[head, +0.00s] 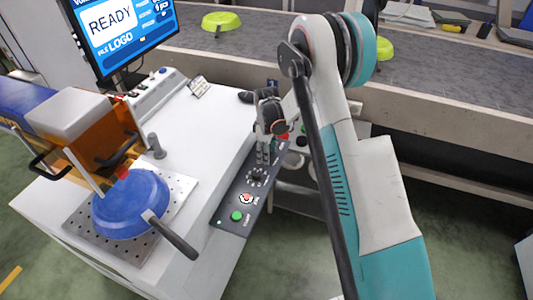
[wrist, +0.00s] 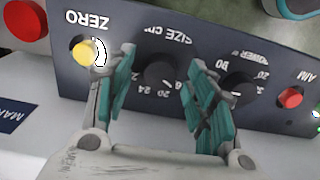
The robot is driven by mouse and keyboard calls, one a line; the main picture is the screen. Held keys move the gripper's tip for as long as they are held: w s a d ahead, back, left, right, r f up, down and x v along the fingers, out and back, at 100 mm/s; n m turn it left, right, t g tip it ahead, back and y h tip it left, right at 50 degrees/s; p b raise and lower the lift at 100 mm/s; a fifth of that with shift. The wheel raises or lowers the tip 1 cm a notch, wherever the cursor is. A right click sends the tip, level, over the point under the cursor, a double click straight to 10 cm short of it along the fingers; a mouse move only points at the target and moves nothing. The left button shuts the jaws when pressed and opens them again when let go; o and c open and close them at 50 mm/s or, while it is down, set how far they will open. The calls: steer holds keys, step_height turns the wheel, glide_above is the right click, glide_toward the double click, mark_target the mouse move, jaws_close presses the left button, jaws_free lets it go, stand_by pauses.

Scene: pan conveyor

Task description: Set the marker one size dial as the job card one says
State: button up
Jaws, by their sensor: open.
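The size dial (wrist: 160,73) is a dark round knob on the dark control panel, under the "SIZE" lettering, which appears upside down in the wrist view. Numbers such as 20 and 24 show around it; its pointer is too unclear to read. My gripper (wrist: 157,82) is open, its teal-padded fingers on either side of the dial in that view. I cannot tell if they touch it. In the head view my gripper (head: 264,156) points down over the panel (head: 229,219), beyond a black dial (head: 257,177). No job card setting is legible.
In the wrist view, the power dial (wrist: 237,88) sits close beside my right finger and the yellow zero button (wrist: 83,52) beside the left. A red aim button (wrist: 291,97) is farther right. A blue pan (head: 130,205) sits under the marker head; a monitor (head: 115,25) reads READY.

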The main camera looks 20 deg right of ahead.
steer(key=c, duration=1.1)
steer(key=shift+o, duration=0.2)
steer(key=shift+m, duration=0.4)
steer(key=m, duration=0.3)
steer(key=shift+m, duration=0.4)
steer(key=m, duration=0.3)
steer(key=shift+m, duration=0.3)
steer(key=m, duration=0.3)
steer(key=shift+m, duration=2.2)
